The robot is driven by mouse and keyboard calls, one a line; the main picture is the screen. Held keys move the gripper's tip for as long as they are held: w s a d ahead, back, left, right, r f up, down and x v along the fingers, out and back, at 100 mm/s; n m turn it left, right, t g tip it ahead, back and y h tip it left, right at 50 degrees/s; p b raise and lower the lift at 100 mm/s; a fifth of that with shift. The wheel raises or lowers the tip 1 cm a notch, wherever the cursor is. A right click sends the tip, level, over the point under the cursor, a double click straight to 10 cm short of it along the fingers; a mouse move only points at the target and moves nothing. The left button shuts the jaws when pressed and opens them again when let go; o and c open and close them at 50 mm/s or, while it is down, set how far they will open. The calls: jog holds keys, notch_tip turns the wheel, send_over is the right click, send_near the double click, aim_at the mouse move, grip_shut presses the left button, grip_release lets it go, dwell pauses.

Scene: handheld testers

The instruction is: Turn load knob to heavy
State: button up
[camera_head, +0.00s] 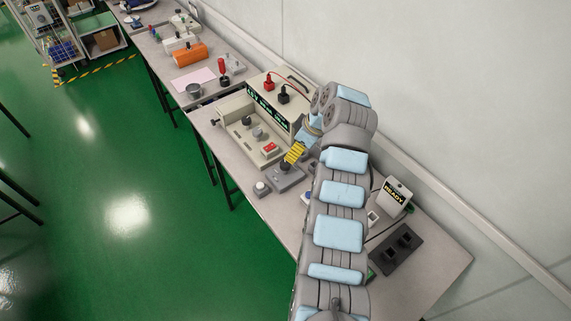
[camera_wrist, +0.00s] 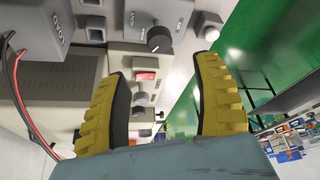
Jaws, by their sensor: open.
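A black round knob (camera_wrist: 159,39) sits on a small grey box (camera_wrist: 175,12) at the top middle of the wrist view. In the head view the grey box (camera_head: 286,180) lies at the bench front, below my yellow-fingered gripper (camera_head: 293,154). In the wrist view my gripper (camera_wrist: 161,68) is open and empty, its two yellow fingers apart. The knob appears beyond the fingertips, and I see no contact. The beige tester (camera_head: 234,107) stands beside the gripper, with several knobs and a red switch (camera_head: 269,148).
A white button unit (camera_head: 261,187) is beside the grey box. Red and black plugs with cables top the tester. The wall is close behind the bench; the green floor in front is open.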

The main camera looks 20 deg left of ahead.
aim_at(285, 163)
jog(key=b+x, duration=0.1)
jog(key=x, duration=0.9)
jog(key=shift+f+b, duration=0.1)
jog(key=shift+b, duration=0.2)
jog(key=c, duration=1.2)
